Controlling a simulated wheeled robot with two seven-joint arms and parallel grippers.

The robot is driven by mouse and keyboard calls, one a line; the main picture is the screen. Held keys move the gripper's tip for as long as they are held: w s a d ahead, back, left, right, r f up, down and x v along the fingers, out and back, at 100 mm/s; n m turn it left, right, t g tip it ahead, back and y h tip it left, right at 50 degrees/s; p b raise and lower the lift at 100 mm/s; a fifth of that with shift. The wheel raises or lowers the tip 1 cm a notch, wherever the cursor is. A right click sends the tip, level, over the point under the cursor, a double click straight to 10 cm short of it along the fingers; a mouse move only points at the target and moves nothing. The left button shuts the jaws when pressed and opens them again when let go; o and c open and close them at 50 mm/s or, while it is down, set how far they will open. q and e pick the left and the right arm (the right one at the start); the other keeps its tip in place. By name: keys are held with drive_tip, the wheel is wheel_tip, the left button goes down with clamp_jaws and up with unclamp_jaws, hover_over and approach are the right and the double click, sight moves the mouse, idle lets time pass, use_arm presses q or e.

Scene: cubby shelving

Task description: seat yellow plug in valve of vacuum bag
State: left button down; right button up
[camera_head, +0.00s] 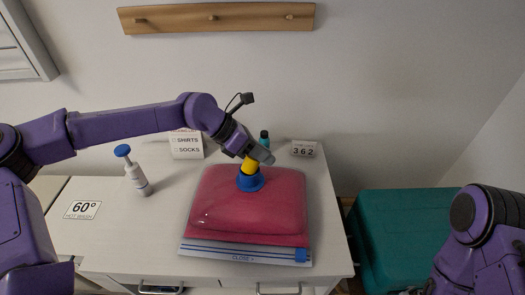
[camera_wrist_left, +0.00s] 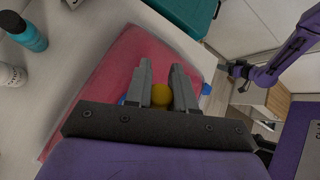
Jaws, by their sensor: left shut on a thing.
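A red vacuum bag (camera_head: 245,212) lies on the white table with its zip edge toward the front. The blue valve (camera_head: 250,183) stands up from the far part of the bag. The yellow plug (camera_head: 250,164) is right at the top of the valve; I cannot tell how far it sits inside. My left gripper (camera_head: 260,154) is shut on the plug, coming from above and tilted. In the left wrist view the plug (camera_wrist_left: 161,96) shows between the two fingers, with bits of blue valve on either side. My right gripper (camera_wrist_left: 236,70) shows small in the left wrist view, apart from the bag.
A teal bottle (camera_head: 264,139) stands just behind the gripper. A teal box (camera_head: 400,225) is right of the table.

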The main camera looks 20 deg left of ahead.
use_arm(q)
drive_tip(key=c, duration=1)
unclamp_jaws()
drive_tip(key=shift+f, duration=0.1)
drive_tip(key=shift+o, duration=0.2)
drive_tip(key=b+v, duration=0.3)
drive_tip(key=v, duration=0.7)
drive_tip(key=shift+a+b, duration=0.4)
drive_tip(key=shift+a, duration=0.1)
drive_tip(key=shift+w+f, duration=0.1)
drive_tip(key=shift+f, duration=0.05)
